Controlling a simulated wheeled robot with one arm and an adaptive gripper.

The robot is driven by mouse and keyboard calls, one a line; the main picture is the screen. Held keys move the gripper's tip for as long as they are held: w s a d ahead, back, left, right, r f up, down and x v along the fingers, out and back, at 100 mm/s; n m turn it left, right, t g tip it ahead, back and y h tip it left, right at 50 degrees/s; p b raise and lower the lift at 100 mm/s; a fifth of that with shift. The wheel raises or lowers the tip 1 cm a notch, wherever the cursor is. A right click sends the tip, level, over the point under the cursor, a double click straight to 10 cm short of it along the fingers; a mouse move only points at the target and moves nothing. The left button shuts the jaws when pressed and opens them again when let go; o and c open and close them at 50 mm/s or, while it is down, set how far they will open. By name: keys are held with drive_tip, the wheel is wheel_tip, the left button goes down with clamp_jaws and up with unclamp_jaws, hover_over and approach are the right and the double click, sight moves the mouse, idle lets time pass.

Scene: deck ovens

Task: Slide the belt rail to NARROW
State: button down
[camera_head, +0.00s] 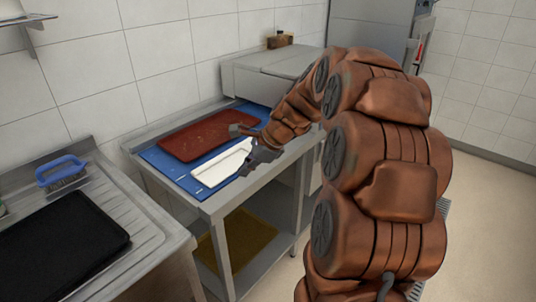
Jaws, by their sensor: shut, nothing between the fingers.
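My gripper (250,167) reaches in from the right, over the front edge of the blue surface (176,169) on the metal table. It is shut and empty, with its fingers pointing down at the right end of a long white piece (217,165). I cannot tell whether they touch it. I cannot make out which part is the belt rail, and no NARROW marking is readable. A small grey part (240,130) shows just behind the gripper; what it belongs to is unclear.
A reddish-brown tray (196,139) lies on the blue surface behind the white piece. A grey metal housing (262,72) stands at the table's back right. At left, a drainboard (133,208) holds a black tray (62,245) and a blue-handled brush (60,169).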

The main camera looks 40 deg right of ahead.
drive_tip(key=w+d+f+m+t, duration=0.1)
drive_tip(key=d+m, duration=0.2)
drive_tip(key=d, duration=0.2)
drive_tip(key=w+d+m+t, duration=0.1)
drive_tip(key=w+d+m, duration=0.1)
drive_tip(key=d, duration=0.3)
drive_tip(key=m+t+h, duration=0.1)
drive_tip(key=m+h, duration=0.1)
drive_tip(key=m, duration=0.3)
approach(276, 162)
drive_tip(key=w+f, duration=0.1)
drive_tip(key=w, duration=0.1)
drive_tip(key=w+a+f, duration=0.1)
drive_tip(key=w+f, duration=0.1)
drive_tip(key=w+a+f, duration=0.1)
drive_tip(key=w, duration=0.1)
drive_tip(key=shift+w+f, duration=0.2)
drive_tip(key=shift+w, duration=0.05)
drive_tip(key=shift+w+a+r+p, duration=0.15)
drive_tip(key=shift+w+p, duration=0.1)
drive_tip(key=shift+w, duration=0.3)
drive_tip(key=shift+w+a+r+p, duration=0.1)
drive_tip(key=shift+w+p, duration=0.1)
drive_tip(key=shift+w, duration=0.35)
drive_tip(key=shift+w+a, duration=0.15)
drive_tip(key=shift+w, duration=0.55)
